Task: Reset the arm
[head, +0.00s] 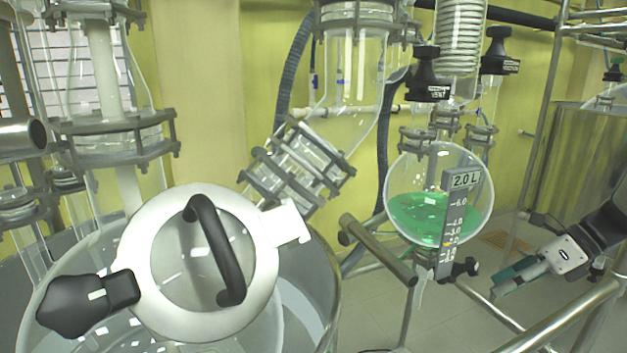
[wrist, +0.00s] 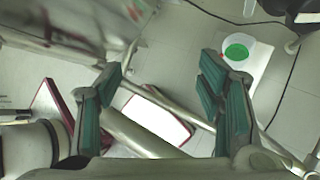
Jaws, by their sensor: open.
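My gripper (head: 518,272) is at the right of the head view, beside the metal rails and to the right of the round flask. Its green-padded fingers point left and slightly down. In the wrist view my gripper (wrist: 160,105) is open, with its green pads wide apart and nothing between them. Metal rails and the floor show below and beyond the fingers.
A round glass flask (head: 415,218) with green liquid and a 2.0 L scale hangs at centre right. A large glass reactor with a white-rimmed lid (head: 150,255) fills the left. A metal rail (head: 560,318) runs near my gripper. A container with green contents (wrist: 237,52) stands low.

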